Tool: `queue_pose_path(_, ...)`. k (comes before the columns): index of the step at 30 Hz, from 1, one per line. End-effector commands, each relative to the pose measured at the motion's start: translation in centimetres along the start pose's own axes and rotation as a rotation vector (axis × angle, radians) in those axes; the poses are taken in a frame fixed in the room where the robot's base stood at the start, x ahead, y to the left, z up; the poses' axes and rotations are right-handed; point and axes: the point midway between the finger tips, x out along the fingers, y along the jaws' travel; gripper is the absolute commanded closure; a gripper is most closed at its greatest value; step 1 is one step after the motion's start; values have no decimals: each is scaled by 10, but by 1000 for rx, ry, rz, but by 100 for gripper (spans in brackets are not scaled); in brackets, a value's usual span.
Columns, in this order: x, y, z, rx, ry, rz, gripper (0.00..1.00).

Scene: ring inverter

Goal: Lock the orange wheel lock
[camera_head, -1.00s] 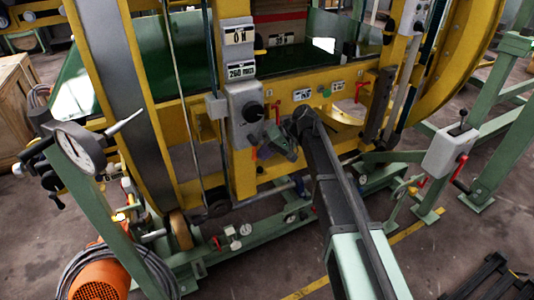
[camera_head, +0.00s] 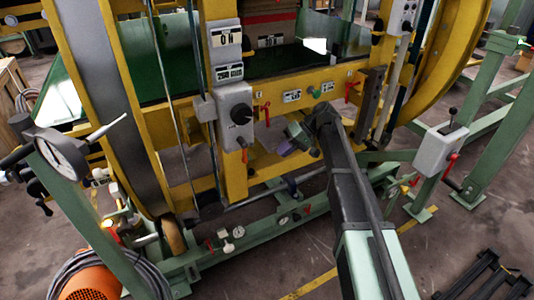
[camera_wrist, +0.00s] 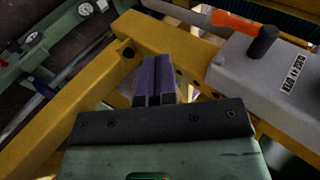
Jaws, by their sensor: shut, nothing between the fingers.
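The orange wheel lock appears to be the small orange lever (camera_head: 243,153) hanging below the grey control box (camera_head: 233,102) on the yellow frame. In the wrist view the orange lever (camera_wrist: 232,22) lies at the top right, beside a black knob (camera_wrist: 263,42) on the grey box. My gripper (camera_head: 286,149) is to the right of the lever in the head view, apart from it. In the wrist view my gripper's purple fingers (camera_wrist: 153,72) are shut together and empty, over a yellow beam. Whether the lock is engaged cannot be told.
A red lever (camera_head: 265,113) sits right of the grey box, and another red lever (camera_head: 351,90) is further right. Yellow beams (camera_wrist: 80,125) surround the gripper in the wrist view. A green stand with a dial gauge (camera_head: 61,152) is at the left.

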Motion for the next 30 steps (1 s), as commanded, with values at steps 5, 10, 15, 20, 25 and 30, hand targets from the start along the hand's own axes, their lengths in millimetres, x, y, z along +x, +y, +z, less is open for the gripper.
queue_pose_path(5, -22, 21, 1, 1, 1, 0, 100)
queue_pose_path(10, -28, 26, 2, -1, 0, 0, 100)
queue_pose_path(15, -28, 26, 2, -1, 0, 0, 100)
queue_pose_path(20, -28, 26, 2, 0, 0, 0, 100)
queue_pose_path(25, -24, 35, 20, 113, 6, 96, 100)
queue_pose_path(30, -11, 44, 138, 322, 16, 450, 100)
